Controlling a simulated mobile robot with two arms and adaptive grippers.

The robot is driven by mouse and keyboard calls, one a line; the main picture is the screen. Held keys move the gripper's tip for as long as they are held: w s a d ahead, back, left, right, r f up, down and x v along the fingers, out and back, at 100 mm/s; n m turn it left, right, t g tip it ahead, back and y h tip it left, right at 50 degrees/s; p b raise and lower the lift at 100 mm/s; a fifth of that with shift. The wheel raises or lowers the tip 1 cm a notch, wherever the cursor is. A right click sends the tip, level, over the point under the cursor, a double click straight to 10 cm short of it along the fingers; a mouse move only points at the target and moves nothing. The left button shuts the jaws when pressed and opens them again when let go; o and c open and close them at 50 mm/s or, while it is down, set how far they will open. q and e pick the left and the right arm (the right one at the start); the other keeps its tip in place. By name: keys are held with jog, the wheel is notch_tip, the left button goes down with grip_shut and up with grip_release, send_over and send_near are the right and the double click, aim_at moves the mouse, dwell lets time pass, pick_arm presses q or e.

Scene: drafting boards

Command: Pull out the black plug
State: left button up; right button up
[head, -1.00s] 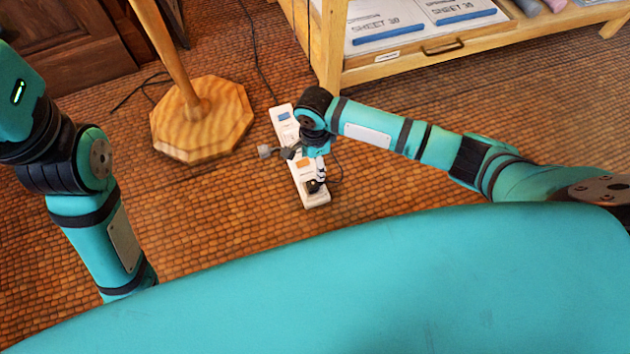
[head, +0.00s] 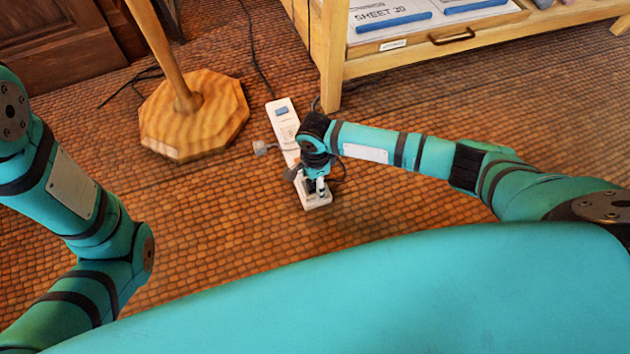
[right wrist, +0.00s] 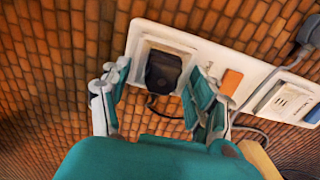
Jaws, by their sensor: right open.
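The black plug (right wrist: 163,71) sits in the socket at one end of the white power strip (right wrist: 195,45). My right gripper (right wrist: 158,76) is open, with one finger on either side of the plug. I cannot tell whether the fingers touch it. In the head view, my right gripper (head: 318,187) points down over the near end of the strip (head: 281,116) on the floor and largely hides the plug. My left arm shows at the left edge, but its gripper is out of view.
An orange switch (right wrist: 230,82) lies beside the plug's socket. A grey plug (head: 260,148) and cables lie around the strip. A wooden stand with an octagonal base (head: 195,125) is to the left. A wooden drawer cabinet (head: 335,75) stands behind. The brick-patterned floor is otherwise clear.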

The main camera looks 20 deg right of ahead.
grip_shut()
dwell(0.6)
jog(key=shift+r, duration=0.1)
